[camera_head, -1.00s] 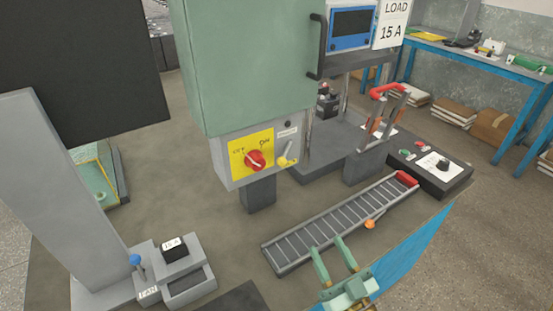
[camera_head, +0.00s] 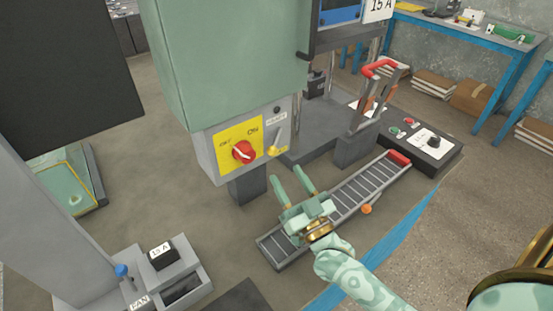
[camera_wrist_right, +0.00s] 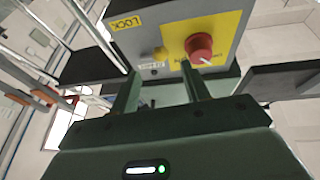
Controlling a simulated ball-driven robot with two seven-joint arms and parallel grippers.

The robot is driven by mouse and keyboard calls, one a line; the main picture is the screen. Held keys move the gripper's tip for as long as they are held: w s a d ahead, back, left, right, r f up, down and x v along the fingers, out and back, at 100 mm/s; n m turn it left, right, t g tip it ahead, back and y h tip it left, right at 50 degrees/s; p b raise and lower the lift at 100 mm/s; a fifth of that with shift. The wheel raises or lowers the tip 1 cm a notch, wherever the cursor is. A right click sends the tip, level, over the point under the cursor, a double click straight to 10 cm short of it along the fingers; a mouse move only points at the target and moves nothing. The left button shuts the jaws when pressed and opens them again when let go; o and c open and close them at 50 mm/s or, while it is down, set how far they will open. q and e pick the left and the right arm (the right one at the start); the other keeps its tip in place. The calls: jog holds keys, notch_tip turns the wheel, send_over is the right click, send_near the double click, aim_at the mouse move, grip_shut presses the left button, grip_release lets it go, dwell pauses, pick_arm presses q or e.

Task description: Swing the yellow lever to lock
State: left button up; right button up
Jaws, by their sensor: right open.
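The yellow lever (camera_head: 272,151) is small and sits at the right end of the grey control panel (camera_head: 208,160), right of the red rotary knob (camera_head: 243,152) on its yellow plate. In the right wrist view the lever (camera_wrist_right: 160,54) shows end-on, left of the red knob (camera_wrist_right: 199,47), near a yellow LOCK label (camera_wrist_right: 125,22). My right gripper (camera_head: 288,176) is open and empty, below and in front of the panel, apart from the lever. In the wrist view its fingers (camera_wrist_right: 160,82) point toward the panel, with the lever appearing between them. My left gripper is not in view.
The green cabinet (camera_head: 220,60) stands above the panel. A grey roller track (camera_head: 375,180) with a red end lies below my right gripper. A black control box (camera_head: 425,145) and red-handled frame (camera_head: 380,68) stand to the right.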

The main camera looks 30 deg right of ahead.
aim_at(272, 152)
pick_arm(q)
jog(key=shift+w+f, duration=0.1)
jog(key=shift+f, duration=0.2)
pick_arm(e)
jog(key=x, duration=0.6)
